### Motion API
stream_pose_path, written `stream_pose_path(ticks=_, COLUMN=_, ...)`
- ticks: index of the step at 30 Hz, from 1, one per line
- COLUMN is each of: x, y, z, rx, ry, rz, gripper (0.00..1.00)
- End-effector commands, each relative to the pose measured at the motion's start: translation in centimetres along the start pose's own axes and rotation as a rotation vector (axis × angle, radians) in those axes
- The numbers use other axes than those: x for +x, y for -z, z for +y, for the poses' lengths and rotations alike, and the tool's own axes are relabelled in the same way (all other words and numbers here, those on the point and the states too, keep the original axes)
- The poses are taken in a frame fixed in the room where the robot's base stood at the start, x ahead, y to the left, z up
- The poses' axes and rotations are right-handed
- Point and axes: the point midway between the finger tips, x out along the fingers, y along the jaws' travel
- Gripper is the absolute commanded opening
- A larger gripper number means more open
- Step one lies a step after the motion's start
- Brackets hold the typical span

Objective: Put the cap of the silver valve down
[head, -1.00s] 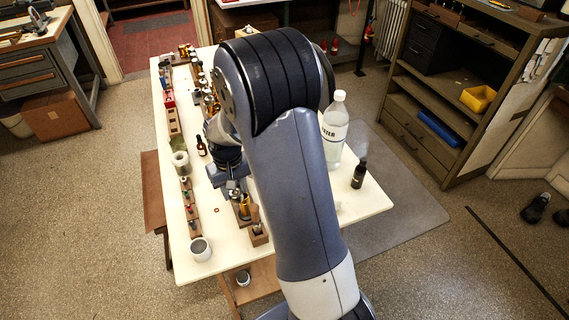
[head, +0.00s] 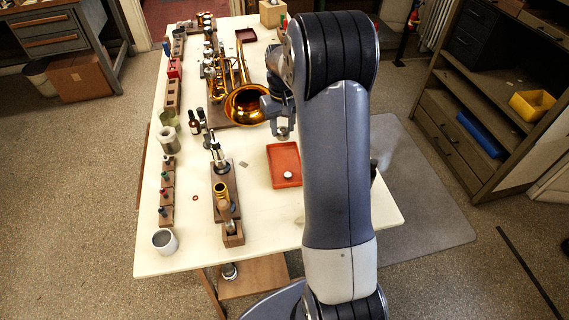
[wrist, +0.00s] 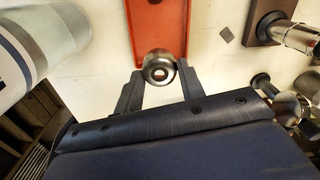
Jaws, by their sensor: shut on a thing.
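My gripper (head: 281,128) is shut on a small round silver cap (wrist: 160,66), seen between both fingertips in the wrist view. The gripper hangs just beyond the far end of a shallow red tray (head: 270,166) in the head view. The tray floor (wrist: 158,25) shows behind the cap in the wrist view; the height between them is hard to tell. A small round silver piece (head: 288,175) lies in the tray. The silver valve (head: 217,155) stands upright in a wooden block, left of the tray; it also shows in the wrist view (wrist: 299,38).
A brass horn (head: 246,100) lies beyond the gripper, its bell close by. A brass cylinder (head: 221,194) stands in the near wooden block. Bottles (head: 195,123) and a white mug (head: 165,241) are at the left. The table (head: 275,219) is bare in front of the tray.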

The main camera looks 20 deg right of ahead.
Motion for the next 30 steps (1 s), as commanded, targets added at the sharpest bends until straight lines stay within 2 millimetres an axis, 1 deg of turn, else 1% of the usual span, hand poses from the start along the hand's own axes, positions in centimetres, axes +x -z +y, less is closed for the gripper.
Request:
stream_pose_path(ticks=1, x=1.1, y=-0.1, z=0.0, rx=0.0, ry=0.001, rz=-0.006, gripper=0.1)
stream_pose_path(ticks=6, x=4.0, y=-0.1, z=0.0, rx=0.0, ry=0.001, rz=-0.005, gripper=0.1)
stream_pose_path(ticks=13, x=6.0, y=-0.1, z=0.0, rx=0.0, ry=0.001, rz=-0.003, gripper=0.1)
stream_pose_path(ticks=18, x=8.4, y=-0.1, z=-0.1, rx=0.0, ry=0.001, rz=-0.005, gripper=0.1)
stream_pose_path(ticks=20, x=8.8, y=-0.1, z=-0.1, rx=0.0, ry=0.0, rz=-0.002, gripper=0.1)
stream_pose_path(ticks=26, x=8.8, y=0.0, z=0.0, rx=0.0, ry=0.0, rz=0.0, gripper=0.1)
stream_pose_path(ticks=30, x=9.3, y=-0.1, z=0.0, rx=0.0, ry=0.0, rz=-0.001, gripper=0.1)
